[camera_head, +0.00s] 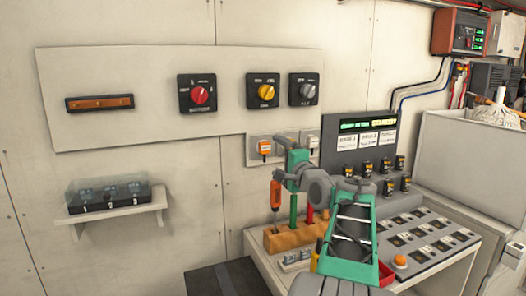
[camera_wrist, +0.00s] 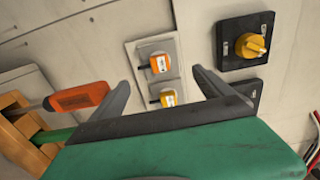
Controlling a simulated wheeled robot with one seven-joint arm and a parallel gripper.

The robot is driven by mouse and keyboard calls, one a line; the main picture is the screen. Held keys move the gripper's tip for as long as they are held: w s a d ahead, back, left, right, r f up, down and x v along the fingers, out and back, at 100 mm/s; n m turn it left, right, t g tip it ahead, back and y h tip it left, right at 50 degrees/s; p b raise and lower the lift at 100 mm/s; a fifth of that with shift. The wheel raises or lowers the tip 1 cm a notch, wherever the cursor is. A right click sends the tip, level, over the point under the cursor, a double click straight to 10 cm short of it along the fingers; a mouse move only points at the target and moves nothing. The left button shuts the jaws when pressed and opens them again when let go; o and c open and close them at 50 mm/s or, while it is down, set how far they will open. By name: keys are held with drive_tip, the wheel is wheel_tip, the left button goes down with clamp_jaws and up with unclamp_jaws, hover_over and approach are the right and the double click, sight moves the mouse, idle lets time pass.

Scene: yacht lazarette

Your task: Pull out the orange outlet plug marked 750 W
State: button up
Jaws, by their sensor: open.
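An outlet panel (camera_head: 256,160) on the wall carries an orange plug (camera_head: 264,147); my arm partly hides its right side. In the wrist view the panel (camera_wrist: 134,50) shows two sockets, with an orange plug (camera_wrist: 161,64) in the upper one and a more yellow-orange plug (camera_wrist: 168,98) in the lower one. Both bear pale labels too small to read, so I cannot tell which is marked 750 W. My gripper (camera_wrist: 163,79) is open and empty. Its two fingers stand apart, either side of the plugs in the picture, and no contact shows.
Rotary switches with red (camera_head: 199,95), yellow (camera_head: 263,92) and grey (camera_head: 306,90) knobs are above the panel. An orange-handled screwdriver (camera_head: 276,194) stands in a wooden block (camera_head: 290,239) below, close by my arm. A display unit (camera_head: 345,142) is right.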

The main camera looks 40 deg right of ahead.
sight(265, 149)
drive_tip(key=shift+w, duration=0.1)
drive_tip(key=p+x, duration=0.4)
drive_tip(key=x, duration=0.3)
drive_tip(key=shift+w+r, duration=0.15)
drive_tip(key=shift+w+d+r+p, duration=0.1)
drive_tip(key=shift+w+d+p, duration=0.1)
drive_tip(key=shift+p, duration=0.1)
drive_tip(key=shift+a+r, duration=0.1)
drive_tip(key=shift+r, duration=0.1)
drive_tip(key=shift+r, duration=0.2)
drive_tip(key=shift+f, duration=0.15)
drive_tip(key=shift+f, duration=0.25)
drive_tip(key=shift+a+f+b, duration=0.1)
drive_tip(key=shift+f+b, duration=0.25)
drive_tip(key=shift+c, duration=0.5)
